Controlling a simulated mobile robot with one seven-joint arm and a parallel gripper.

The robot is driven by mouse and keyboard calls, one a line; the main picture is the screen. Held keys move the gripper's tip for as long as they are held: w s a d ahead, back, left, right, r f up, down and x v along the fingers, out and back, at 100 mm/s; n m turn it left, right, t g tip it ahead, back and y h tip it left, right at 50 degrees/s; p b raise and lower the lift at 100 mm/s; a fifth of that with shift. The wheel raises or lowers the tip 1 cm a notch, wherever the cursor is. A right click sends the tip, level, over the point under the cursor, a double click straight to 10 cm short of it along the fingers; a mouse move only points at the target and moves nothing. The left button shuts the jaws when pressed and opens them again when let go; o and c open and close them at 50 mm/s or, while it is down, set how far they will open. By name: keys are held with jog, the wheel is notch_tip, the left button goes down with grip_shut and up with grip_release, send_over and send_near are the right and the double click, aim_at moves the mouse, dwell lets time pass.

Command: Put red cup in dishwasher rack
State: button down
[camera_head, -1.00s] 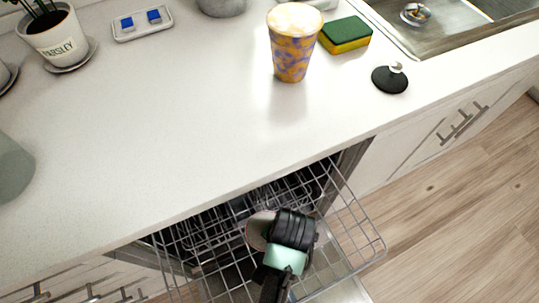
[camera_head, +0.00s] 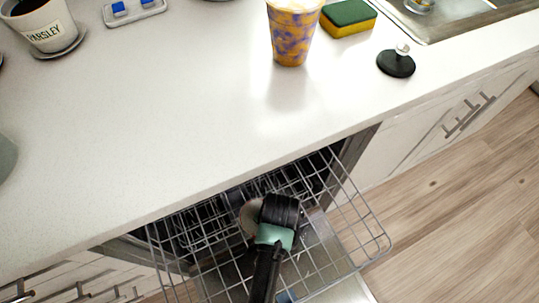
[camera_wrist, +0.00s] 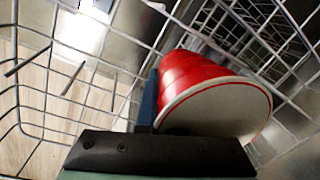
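In the wrist view the red cup (camera_wrist: 190,75) lies tilted beside my gripper's finger, with a broad off-white round end facing the camera. A dark blue finger of my gripper (camera_wrist: 150,100) is against its left side; the other finger is hidden. The gripper appears shut on the cup. In the head view my gripper (camera_head: 270,225) is over the dishwasher rack (camera_head: 345,215), and a pale round part of the cup (camera_head: 249,216) shows at its left. The rack is pulled out below the counter. I cannot tell whether the cup touches the wires.
The white counter (camera_head: 150,140) overhangs the rack's back. Rack wires surround my gripper; several tines stand up.

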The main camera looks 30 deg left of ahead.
jog(key=shift+f, duration=0.15)
jog(key=c, duration=1)
grip_release()
jog(key=shift+c, duration=0.2)
notch_tip(320, 180, up, 12)
jog(key=d+p, duration=0.1)
jog(key=p, duration=0.3)
jog(key=shift+s+d, duration=0.15)
jog(key=shift+s, duration=0.05)
